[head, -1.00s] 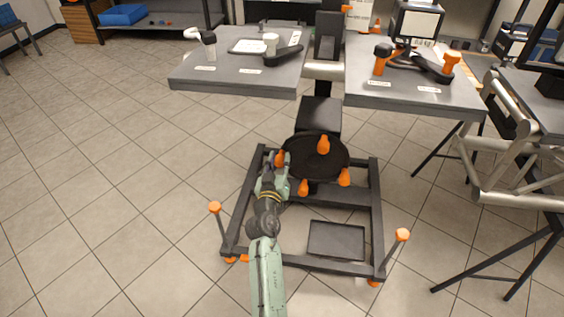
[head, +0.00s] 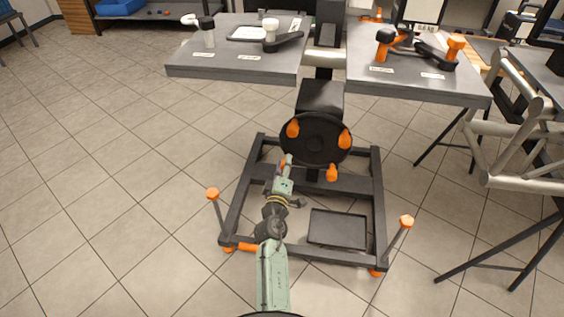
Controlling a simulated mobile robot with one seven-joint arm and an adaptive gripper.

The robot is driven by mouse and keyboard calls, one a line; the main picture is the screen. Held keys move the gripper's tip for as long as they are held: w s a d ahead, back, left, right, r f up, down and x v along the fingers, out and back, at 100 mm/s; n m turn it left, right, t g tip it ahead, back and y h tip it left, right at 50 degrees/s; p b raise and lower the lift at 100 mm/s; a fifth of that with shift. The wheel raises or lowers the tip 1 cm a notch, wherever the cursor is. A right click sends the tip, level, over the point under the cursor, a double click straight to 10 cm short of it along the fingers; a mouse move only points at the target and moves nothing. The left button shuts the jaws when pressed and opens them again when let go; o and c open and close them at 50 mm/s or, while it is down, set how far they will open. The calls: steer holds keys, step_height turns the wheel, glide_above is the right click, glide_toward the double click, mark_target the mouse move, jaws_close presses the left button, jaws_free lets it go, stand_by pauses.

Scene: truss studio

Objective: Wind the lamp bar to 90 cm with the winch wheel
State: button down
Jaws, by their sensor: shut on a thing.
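The winch wheel (head: 316,143) is a black disc with orange knobs, mounted on the dark post (head: 327,95) of a black floor frame. Three knobs are clear: upper left (head: 293,128), right (head: 345,138) and lower right (head: 332,173). My gripper (head: 286,166) is at the wheel's lower left rim, shut on a knob that it mostly hides; a little orange shows there. My green and dark arm reaches up to it from below. I cannot make out the lamp bar or a readable height mark.
The wheeled base frame (head: 376,210) surrounds the post, with a dark tray (head: 338,229) inside and orange-topped uprights at its front corners. Grey tabletops (head: 240,70) and (head: 405,88) flank the post, holding tools. A truss stand (head: 515,130) is at right. Tiled floor at left is clear.

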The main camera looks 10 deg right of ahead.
steer(key=shift+s+d+f+n, duration=0.2)
steer(key=shift+d+f+n, duration=0.4)
steer(key=shift+d+n, duration=0.25)
steer(key=shift+d+f, duration=0.1)
steer(key=c, duration=1.5)
jaws_free()
steer(key=shift+c, duration=0.2)
steer(key=o, duration=0.3)
steer(key=shift+a, duration=0.2)
steer(key=shift+a, duration=0.15)
steer(key=shift+s+a, duration=0.1)
steer(key=shift+s, duration=0.25)
steer(key=v, duration=0.6)
steer(key=shift+s, duration=0.35)
